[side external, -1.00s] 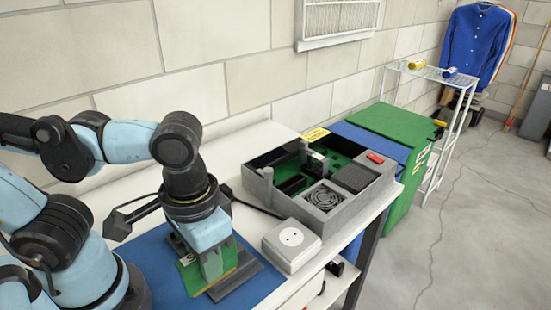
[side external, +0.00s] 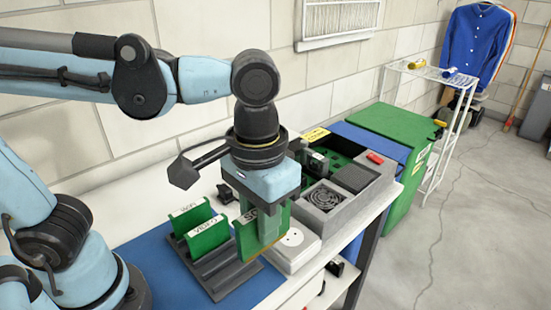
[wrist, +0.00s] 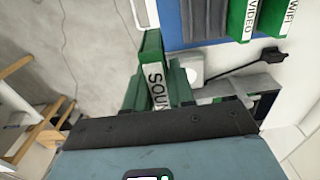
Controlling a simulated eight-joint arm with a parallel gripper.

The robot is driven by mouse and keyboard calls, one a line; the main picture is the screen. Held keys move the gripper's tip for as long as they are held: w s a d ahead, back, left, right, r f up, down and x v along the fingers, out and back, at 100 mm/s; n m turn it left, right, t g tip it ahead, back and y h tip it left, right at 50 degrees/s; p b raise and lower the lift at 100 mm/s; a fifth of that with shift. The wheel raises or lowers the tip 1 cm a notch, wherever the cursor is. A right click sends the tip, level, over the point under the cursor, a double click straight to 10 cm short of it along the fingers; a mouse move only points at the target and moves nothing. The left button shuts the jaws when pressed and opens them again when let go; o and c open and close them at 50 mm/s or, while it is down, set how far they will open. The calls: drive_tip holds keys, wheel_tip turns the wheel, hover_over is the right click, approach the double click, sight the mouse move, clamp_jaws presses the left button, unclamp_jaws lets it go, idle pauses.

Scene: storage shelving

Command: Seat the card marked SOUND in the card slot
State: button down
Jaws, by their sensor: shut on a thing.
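The green card marked SOUND (side external: 244,238) is held upright in my gripper (side external: 268,232), which is shut on it. In the wrist view the SOUND card (wrist: 151,52) stands between the fingers, its white label partly covered. It hangs above the front right of the grey card rack (side external: 228,277), clear of it. The cards marked VIDEO (side external: 208,237) and WIFI (side external: 188,215) stand in the rack. The open grey case (side external: 375,194) with a green board inside is behind and right of my gripper. The card slot cannot be made out, as my gripper hides part of the case.
A white box with a round socket (side external: 297,252) sits between the rack and the case, close beside the card. A fan (side external: 324,197) and a red part (side external: 375,158) are on the case. A green bin (side external: 385,125) stands beyond the table's right end.

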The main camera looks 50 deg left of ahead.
drive_tip(key=w+a+f, duration=0.1)
drive_tip(key=w+a, duration=0.2)
drive_tip(key=w, duration=0.5)
drive_tip(key=w+a+f, duration=0.1)
drive_tip(key=w+a, duration=0.3)
drive_tip(key=w, duration=0.5)
drive_tip(key=w+a+f, duration=0.2)
drive_tip(key=a, duration=0.1)
drive_tip(key=w+a+f, duration=0.2)
drive_tip(key=a+f, duration=0.1)
drive_tip(key=a, duration=0.1)
drive_tip(key=w+a+f, duration=0.2)
drive_tip(key=a, duration=0.1)
drive_tip(key=shift+w+a+f, duration=0.1)
drive_tip(key=shift+a+f, duration=0.2)
drive_tip(key=shift+f, duration=1.8)
drive_tip(key=shift+f, duration=0.15)
drive_tip(key=c, duration=1)
unclamp_jaws()
drive_tip(key=shift+o, duration=0.2)
